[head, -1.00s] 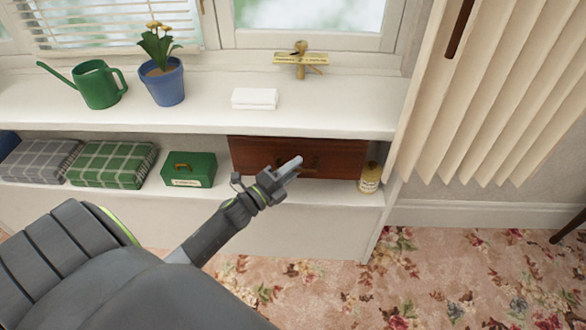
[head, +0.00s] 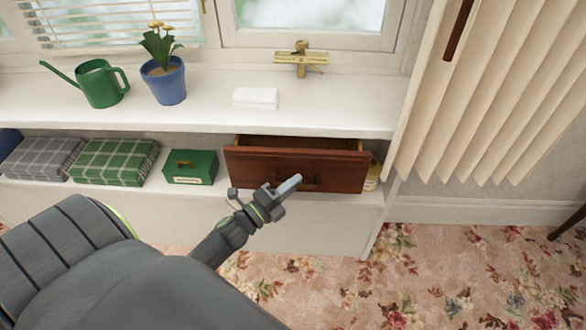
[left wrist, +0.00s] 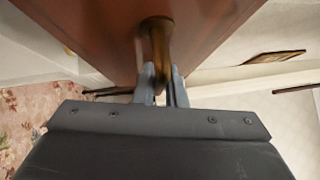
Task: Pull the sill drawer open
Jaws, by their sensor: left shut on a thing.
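The sill drawer (head: 300,167) is a reddish-brown wooden drawer under the white window sill. It stands partly out, and its open top shows a lighter inside. Its brass handle (left wrist: 157,45) is on the drawer front. My left gripper (head: 291,185) is in front of the drawer; in the left wrist view its fingers (left wrist: 163,78) are shut on the handle. In the head view the gripper hides part of the handle. My right gripper is not in view.
A green box (head: 190,166) and folded plaid blankets (head: 112,162) sit on the shelf left of the drawer. A small yellowish jar (head: 371,177) is partly hidden behind the drawer's right end. Watering can (head: 99,84), potted plant (head: 166,82) and white napkins (head: 256,98) stand on the sill.

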